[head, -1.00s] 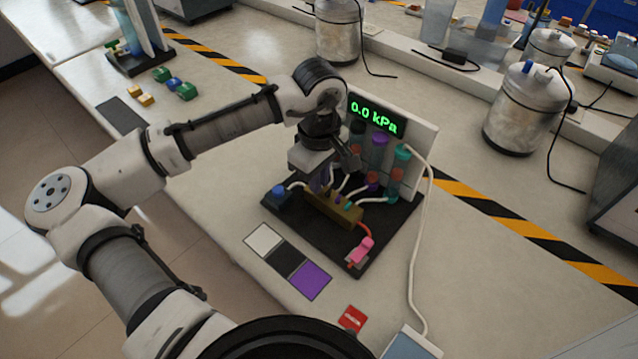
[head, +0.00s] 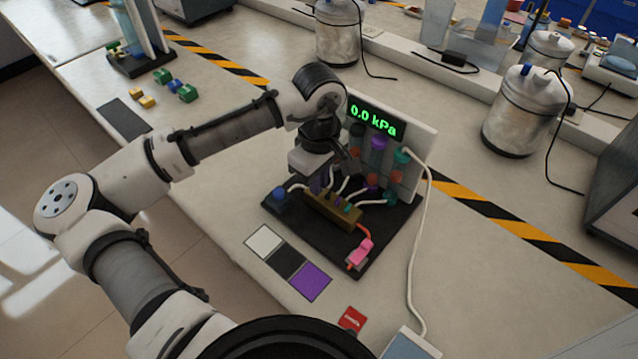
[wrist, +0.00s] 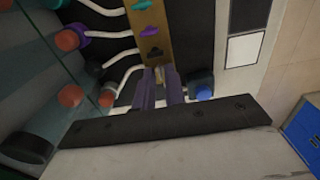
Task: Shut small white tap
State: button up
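A brass manifold block (head: 335,211) with small coloured taps and white tubes sits on a black base plate (head: 385,231). In the head view my gripper (head: 322,188) hides that end.
A panel reading 0.0 kPa (head: 376,118) stands behind the manifold, with coloured-capped vials before it. A blue-capped part (head: 279,195) sits at the base's left, close to the fingers. A pink clip (head: 361,251) lies at the front. The bench left of the colour cards is clear.

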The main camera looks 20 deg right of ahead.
grip_shut()
jog(key=shift+r+m+p, duration=0.15)
jog(key=shift+m+p, duration=0.35)
jog(key=shift+m, duration=0.6)
jog(key=m+p, duration=0.1)
jog(key=m, duration=0.3)
jog(key=shift+m, duration=0.4)
